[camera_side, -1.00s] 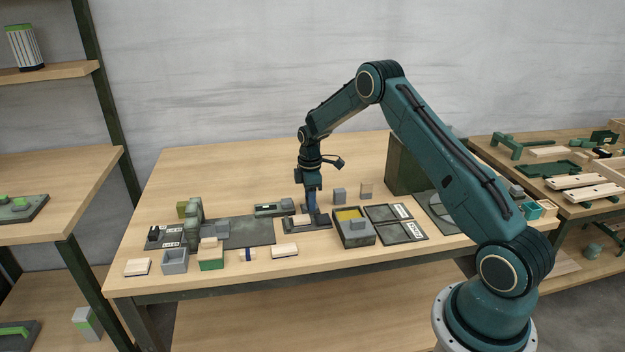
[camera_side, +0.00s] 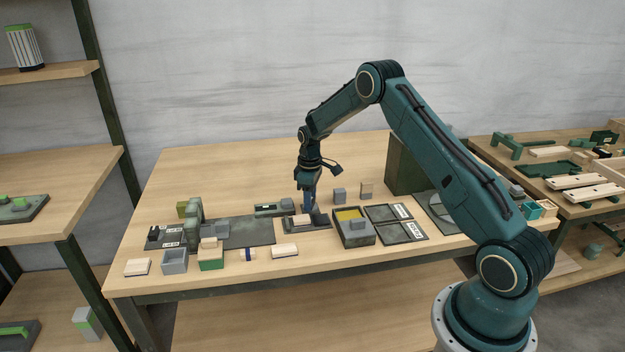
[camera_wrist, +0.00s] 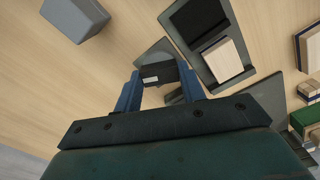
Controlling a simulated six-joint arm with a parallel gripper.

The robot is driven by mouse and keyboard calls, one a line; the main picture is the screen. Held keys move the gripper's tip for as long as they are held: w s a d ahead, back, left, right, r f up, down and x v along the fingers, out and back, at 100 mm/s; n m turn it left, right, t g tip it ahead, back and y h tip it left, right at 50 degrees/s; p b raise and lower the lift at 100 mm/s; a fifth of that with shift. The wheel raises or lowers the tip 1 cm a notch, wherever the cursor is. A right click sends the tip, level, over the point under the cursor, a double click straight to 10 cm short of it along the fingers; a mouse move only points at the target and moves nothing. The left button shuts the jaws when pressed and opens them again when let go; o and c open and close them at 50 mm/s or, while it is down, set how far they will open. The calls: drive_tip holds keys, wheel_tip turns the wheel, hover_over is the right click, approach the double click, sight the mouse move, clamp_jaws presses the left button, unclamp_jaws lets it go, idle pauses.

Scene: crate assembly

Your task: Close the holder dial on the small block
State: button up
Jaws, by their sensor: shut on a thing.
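The holder (camera_side: 320,225) is a dark, flat tray on the table below my gripper. The small block (camera_side: 301,220) is pale wood and lies in the holder; in the wrist view the block (camera_wrist: 224,60) sits in the dark holder (camera_wrist: 196,20), right of my fingers. The holder dial (camera_wrist: 158,73) is a dark piece with a small white mark, between my two blue fingers. My gripper (camera_side: 310,207) points down at the right part of the holder and is shut on the dial. The dial is mostly hidden by the fingers in the side view.
A grey block (camera_side: 339,195) stands behind and right of the holder. A grey bin with yellow inside (camera_side: 354,239) is close on the right. A dark mat (camera_side: 250,233) lies left, with a green-and-wood box (camera_side: 211,262) before it.

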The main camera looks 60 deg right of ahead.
drive_tip(key=m, duration=0.4)
drive_tip(key=shift+m, duration=0.3)
drive_tip(key=m, duration=0.3)
drive_tip(key=shift+m, duration=0.4)
drive_tip(key=m, duration=0.7)
drive_tip(key=shift+r+m, duration=0.1)
drive_tip(key=shift+m, duration=0.3)
drive_tip(key=o, duration=0.7)
drive_tip(key=shift+r, duration=0.1)
